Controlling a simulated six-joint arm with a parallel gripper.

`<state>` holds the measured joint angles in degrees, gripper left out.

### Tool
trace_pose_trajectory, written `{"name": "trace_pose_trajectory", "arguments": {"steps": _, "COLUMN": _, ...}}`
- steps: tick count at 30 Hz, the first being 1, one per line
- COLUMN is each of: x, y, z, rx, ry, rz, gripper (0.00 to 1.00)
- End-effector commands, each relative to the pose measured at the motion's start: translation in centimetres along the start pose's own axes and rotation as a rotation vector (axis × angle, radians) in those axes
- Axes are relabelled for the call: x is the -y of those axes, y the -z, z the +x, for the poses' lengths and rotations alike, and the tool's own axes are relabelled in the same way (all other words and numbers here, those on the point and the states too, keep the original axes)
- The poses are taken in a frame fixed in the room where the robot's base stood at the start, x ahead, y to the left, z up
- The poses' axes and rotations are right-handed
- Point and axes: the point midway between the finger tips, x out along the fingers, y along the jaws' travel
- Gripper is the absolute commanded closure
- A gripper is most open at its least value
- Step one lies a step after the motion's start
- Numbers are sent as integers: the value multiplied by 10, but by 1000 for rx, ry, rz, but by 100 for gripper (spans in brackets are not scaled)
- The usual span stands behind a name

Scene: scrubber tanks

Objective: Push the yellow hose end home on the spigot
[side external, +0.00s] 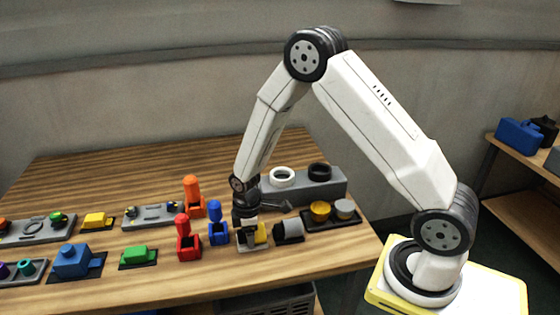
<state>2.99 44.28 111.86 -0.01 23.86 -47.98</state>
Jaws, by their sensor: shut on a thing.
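My gripper (249,236) is low over the front right part of the wooden table, pointing down and shut on a yellow piece, which I take for the yellow hose end (261,233). Only the right part of the yellow piece shows beside the dark fingers; the rest is hidden. A small pale plate (254,249) lies under the gripper. I cannot make out the spigot, nor tell whether the hose end is on it.
A grey cylindrical part (290,230) lies close right of my gripper. A blue upright part (217,224), a red one (187,241) and an orange one (193,196) stand to its left. Behind is a grey block (325,190) with a white ring (281,177) and a black ring.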

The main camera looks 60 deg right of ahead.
Motion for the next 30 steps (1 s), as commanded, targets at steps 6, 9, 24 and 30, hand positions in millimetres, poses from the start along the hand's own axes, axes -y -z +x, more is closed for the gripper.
{"name": "trace_pose_trajectory", "arguments": {"steps": 6, "x": 0, "y": 0, "z": 0, "rx": 0, "ry": 0, "rz": 0, "gripper": 100}}
{"name": "trace_pose_trajectory", "arguments": {"steps": 9, "x": 0, "y": 0, "z": -2, "rx": 0, "ry": 0, "rz": 0, "gripper": 100}}
{"name": "trace_pose_trajectory", "arguments": {"steps": 24, "x": 0, "y": 0, "z": -22, "rx": -1, "ry": -1, "rz": 0, "gripper": 100}}
{"name": "trace_pose_trajectory", "arguments": {"steps": 30, "x": 0, "y": 0, "z": -31, "rx": 0, "ry": 0, "rz": 0, "gripper": 100}}
